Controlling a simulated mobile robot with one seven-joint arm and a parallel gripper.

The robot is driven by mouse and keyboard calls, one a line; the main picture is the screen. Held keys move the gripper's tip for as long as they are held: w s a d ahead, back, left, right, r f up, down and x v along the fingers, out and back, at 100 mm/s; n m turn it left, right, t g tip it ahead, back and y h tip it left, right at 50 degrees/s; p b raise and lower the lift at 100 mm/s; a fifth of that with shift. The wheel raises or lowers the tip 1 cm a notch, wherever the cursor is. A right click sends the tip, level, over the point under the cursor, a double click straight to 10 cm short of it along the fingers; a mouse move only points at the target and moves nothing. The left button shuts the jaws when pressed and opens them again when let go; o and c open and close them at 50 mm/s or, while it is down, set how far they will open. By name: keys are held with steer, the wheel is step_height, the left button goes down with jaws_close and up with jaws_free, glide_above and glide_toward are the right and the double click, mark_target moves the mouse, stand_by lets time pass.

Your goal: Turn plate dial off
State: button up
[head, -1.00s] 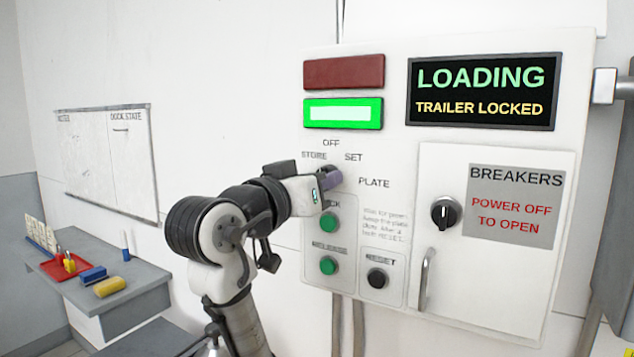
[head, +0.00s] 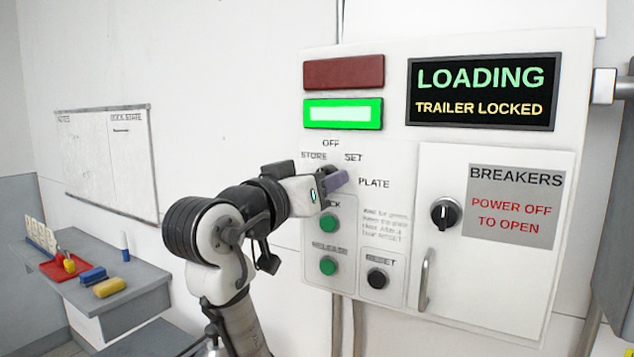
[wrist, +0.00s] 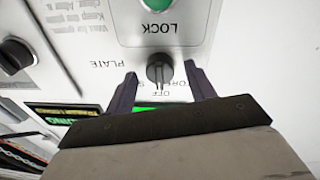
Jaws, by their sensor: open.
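The plate dial (wrist: 160,70) is a small dark knob on the white control panel (head: 400,50), with OFF, STORE and PLATE lettering around it in the wrist view. Which label it points at is hard to make out. In the head view my gripper largely covers the dial, below the OFF, STORE and SET labels. My gripper (wrist: 160,73) is open, one purple finger on each side of the dial. It also reaches the panel from the left in the head view (head: 336,182). Contact between fingers and dial cannot be told.
Green buttons (head: 328,222) and a black RESET button (head: 377,278) sit below the dial. The breaker door (head: 450,300) has its own knob (head: 445,213). The green lamp (head: 343,113) is lit; the screen (head: 481,91) reads LOADING, TRAILER LOCKED. A shelf (head: 150,285) stands left.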

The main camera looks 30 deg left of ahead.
steer(key=s+b, duration=0.4)
steer(key=s, duration=0.9)
steer(key=shift+s+f+b, duration=0.3)
steer(key=shift+f+b, duration=0.05)
steer(key=shift+f, duration=0.05)
